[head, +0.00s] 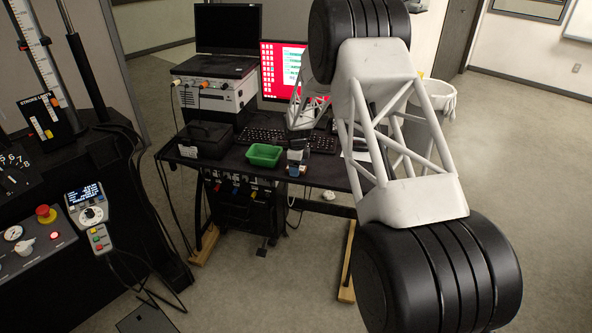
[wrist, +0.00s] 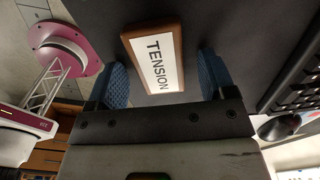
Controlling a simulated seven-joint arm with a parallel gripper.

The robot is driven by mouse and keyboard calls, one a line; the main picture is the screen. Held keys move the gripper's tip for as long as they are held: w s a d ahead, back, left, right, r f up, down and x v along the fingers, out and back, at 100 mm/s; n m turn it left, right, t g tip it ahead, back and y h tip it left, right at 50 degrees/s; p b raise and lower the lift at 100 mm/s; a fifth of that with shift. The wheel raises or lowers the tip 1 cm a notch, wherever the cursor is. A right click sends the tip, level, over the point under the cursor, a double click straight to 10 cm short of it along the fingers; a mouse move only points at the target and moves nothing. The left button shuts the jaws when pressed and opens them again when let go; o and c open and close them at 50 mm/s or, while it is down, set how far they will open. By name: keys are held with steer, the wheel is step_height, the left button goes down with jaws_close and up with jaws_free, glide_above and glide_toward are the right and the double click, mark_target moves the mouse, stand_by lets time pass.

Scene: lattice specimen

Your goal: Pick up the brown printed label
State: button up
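The brown printed label (wrist: 127,40) is a small brown-edged block with a white face reading "TENSION". In the wrist view it lies on the dark desk top, between and slightly beyond my fingertips. My gripper (wrist: 163,72) is open, with a blue-padded finger on each side of the label. A gap shows between each pad and the label, so neither finger appears to touch it. In the head view my gripper (head: 297,168) is low over the desk's front part, right of the green tray. I cannot make out the label there.
The green tray (head: 264,155) sits left of my gripper on the black desk (head: 235,168). A keyboard (wrist: 296,85) and a mouse (wrist: 277,127) are close on the right in the wrist view. A black box (head: 205,139) stands at the desk's left.

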steer(key=c, duration=0.9)
steer(key=shift+r, duration=0.1)
steer(key=shift+r, duration=1.4)
steer(key=shift+s+r, duration=0.15)
steer(key=shift+r, duration=0.2)
steer(key=s, duration=0.5)
steer(key=s+d+r, duration=0.1)
steer(key=s, duration=0.9)
steer(key=shift+s+d+r, duration=0.15)
steer(key=shift+s+d, duration=0.15)
